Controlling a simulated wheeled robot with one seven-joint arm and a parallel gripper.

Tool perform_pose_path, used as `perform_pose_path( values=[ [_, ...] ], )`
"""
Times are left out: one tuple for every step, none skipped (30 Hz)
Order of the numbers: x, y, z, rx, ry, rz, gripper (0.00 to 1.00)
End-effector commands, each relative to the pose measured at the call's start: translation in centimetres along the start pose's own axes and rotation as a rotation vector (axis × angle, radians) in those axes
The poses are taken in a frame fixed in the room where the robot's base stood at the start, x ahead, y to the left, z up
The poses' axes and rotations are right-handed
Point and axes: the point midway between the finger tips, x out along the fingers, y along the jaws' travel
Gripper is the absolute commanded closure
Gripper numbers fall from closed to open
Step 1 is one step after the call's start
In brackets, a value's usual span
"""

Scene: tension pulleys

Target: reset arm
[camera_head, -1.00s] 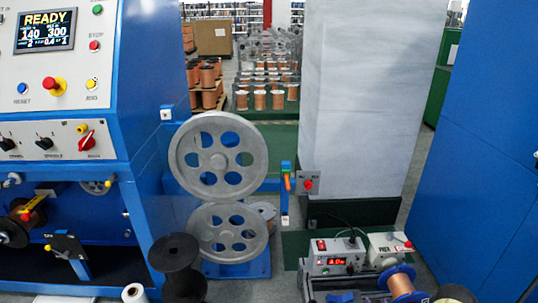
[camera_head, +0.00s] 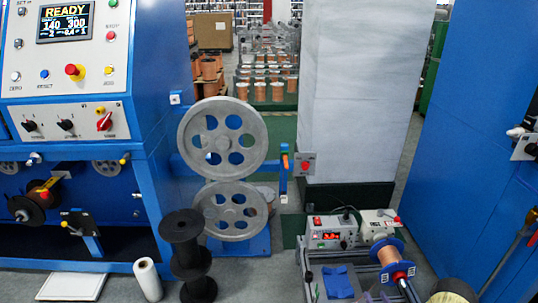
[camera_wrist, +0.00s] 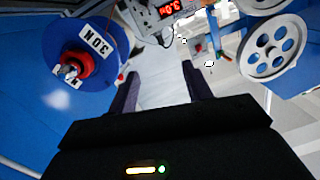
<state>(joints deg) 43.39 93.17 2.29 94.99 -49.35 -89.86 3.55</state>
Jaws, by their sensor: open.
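My gripper (camera_wrist: 160,95) shows in the wrist view as two dark fingers standing apart with nothing between them. It is not visible in the head view. Two grey spoked tension pulleys stand one above the other in the head view, the upper pulley (camera_head: 222,118) and the lower pulley (camera_head: 232,190), beside the blue machine. One pulley (camera_wrist: 274,47) also shows at the upper right of the wrist view. A blue-flanged spool labelled "3.0 N" (camera_wrist: 75,50) is at the left of the wrist view, apart from the fingers.
The blue machine (camera_head: 75,95) with its READY screen stands at left. A bench device with a red display (camera_head: 330,233) and a copper spool (camera_head: 388,255) are at lower right. A black spool (camera_head: 185,262) and a white roll (camera_head: 147,279) stand on the floor. A white column (camera_head: 355,100) rises behind.

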Motion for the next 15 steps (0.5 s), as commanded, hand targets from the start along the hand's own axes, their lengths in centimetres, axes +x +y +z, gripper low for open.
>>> perform_pose_path(
  values=[
    [0.1,0.0,-0.1,-0.002,-0.002,-0.001,0.50],
    [0.4,0.0,-0.3,-0.007,-0.010,-0.001,0.50],
    [0.6,-0.1,-0.4,-0.011,-0.018,-0.001,0.50],
    [0.7,-0.1,-0.5,-0.014,-0.025,0.000,0.50],
    [0.9,-0.1,-0.6,-0.016,-0.032,0.001,0.50],
    [1.1,-0.1,-0.8,-0.021,-0.042,0.002,0.50],
    [1.3,-0.1,-0.9,-0.024,-0.050,0.004,0.50],
    [1.4,-0.2,-1.0,-0.027,-0.058,0.005,0.50],
    [1.7,-0.2,-1.2,-0.033,-0.068,0.006,0.50],
    [1.9,-0.2,-1.4,-0.037,-0.077,0.007,0.50],
    [2.1,-0.3,-1.5,-0.040,-0.087,0.008,0.50],
    [2.4,-0.4,-1.8,-0.046,-0.099,0.009,0.50],
    [2.6,-0.4,-2.0,-0.051,-0.111,0.012,0.50],
    [2.8,-0.5,-2.2,-0.055,-0.121,0.013,0.50],
    [3.1,-0.6,-2.5,-0.063,-0.138,0.015,0.50]
  ],
)
